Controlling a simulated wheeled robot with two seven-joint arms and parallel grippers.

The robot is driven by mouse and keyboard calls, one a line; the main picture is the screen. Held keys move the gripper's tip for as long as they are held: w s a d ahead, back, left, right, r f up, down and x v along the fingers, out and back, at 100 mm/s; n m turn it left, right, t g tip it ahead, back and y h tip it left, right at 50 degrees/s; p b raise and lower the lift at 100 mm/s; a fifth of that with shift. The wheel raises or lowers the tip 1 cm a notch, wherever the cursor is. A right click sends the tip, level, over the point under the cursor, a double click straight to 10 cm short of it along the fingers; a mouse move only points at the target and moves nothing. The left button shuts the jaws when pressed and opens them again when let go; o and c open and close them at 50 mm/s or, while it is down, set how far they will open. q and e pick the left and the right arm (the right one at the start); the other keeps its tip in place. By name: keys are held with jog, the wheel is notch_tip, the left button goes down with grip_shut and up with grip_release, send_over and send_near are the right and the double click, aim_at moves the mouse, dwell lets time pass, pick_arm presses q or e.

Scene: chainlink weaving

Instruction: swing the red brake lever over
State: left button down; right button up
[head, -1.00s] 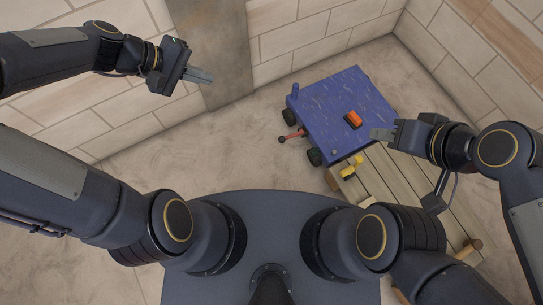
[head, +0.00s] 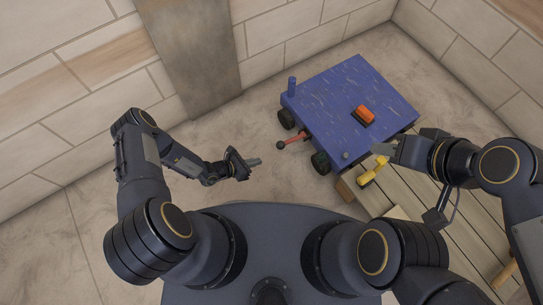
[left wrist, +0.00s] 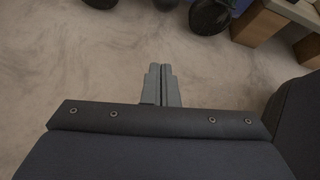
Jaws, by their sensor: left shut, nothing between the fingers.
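The red brake lever (head: 297,138) sticks out to the left from the side of the blue cart (head: 335,95), between its two near wheels, and ends in a dark ball knob (head: 281,145). My left gripper (head: 259,161) is shut and empty, a little left of and below the knob, apart from it. In the left wrist view its fingers (left wrist: 162,67) are together over bare floor. A dark round thing (left wrist: 166,4), perhaps the knob, is cut off at the top edge there. My right gripper (head: 374,148) is beside the cart's near right edge; its finger gap is unclear.
A slatted wooden platform (head: 415,205) with a yellow piece (head: 373,172) adjoins the cart. A grey pillar (head: 190,55) stands behind. Floor left of the lever is clear.

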pick_arm(q)
jog(key=b+x, duration=0.2)
jog(key=x, duration=0.2)
jog(key=b+x, duration=0.2)
jog(key=x, duration=0.3)
jog(key=shift+s+d+f, duration=0.15)
jog(key=shift+f, duration=0.25)
jog(key=shift+w+d, duration=0.3)
jog(key=shift+d, duration=0.15)
jog(key=shift+w+a+r, duration=0.1)
jog(key=shift+w+r, duration=0.15)
jog(key=shift+r, duration=0.75)
jog(key=shift+w+r, duration=0.2)
jog(key=shift+r, duration=0.8)
